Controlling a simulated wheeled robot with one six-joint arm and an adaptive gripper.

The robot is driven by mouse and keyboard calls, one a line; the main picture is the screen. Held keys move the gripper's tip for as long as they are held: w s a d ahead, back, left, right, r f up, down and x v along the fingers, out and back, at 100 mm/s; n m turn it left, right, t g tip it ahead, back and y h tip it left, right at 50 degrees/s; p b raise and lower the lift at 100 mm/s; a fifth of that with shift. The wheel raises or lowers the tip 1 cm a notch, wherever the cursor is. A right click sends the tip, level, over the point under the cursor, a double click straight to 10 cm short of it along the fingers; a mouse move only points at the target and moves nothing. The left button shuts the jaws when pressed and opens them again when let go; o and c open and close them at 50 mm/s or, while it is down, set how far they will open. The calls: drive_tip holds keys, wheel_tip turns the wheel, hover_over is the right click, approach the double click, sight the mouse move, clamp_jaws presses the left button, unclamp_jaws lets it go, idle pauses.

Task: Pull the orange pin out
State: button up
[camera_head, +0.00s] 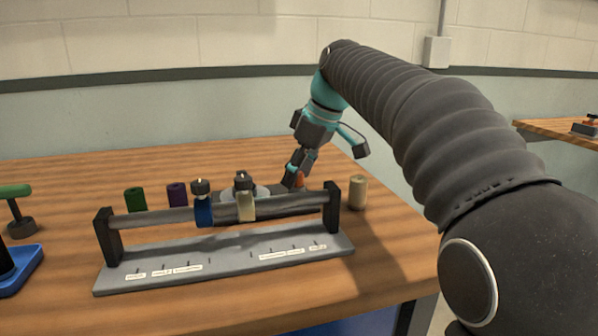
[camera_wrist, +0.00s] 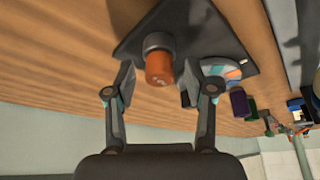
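The orange pin (camera_wrist: 159,68) stands in a grey collar on a dark base plate (camera_wrist: 205,42) in the wrist view. My gripper (camera_wrist: 160,72) is open, with one finger on each side of the pin and a gap visible between each fingertip and the pin. In the head view my gripper (camera_head: 293,182) reaches down behind the roller rack, and a bit of the orange pin (camera_head: 300,184) shows beside it. The rack and the fingers hide most of the pin there.
The roller rack (camera_head: 225,258) with its bar, blue collar (camera_head: 203,212) and cream collar (camera_head: 246,208) stands in front. Green (camera_head: 134,200), purple (camera_head: 177,194) and beige (camera_head: 357,192) cylinders stand around it. A blue tray (camera_head: 22,270) is at the left. The table's front right is clear.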

clamp_jaws()
drive_tip(key=shift+r+p, duration=0.95)
drive_tip(key=shift+p, duration=0.2)
drive_tip(key=shift+f, duration=0.1)
drive_tip(key=shift+o, duration=0.2)
unclamp_jaws()
drive_tip(key=v, duration=1.2)
drive_tip(key=shift+d, duration=0.1)
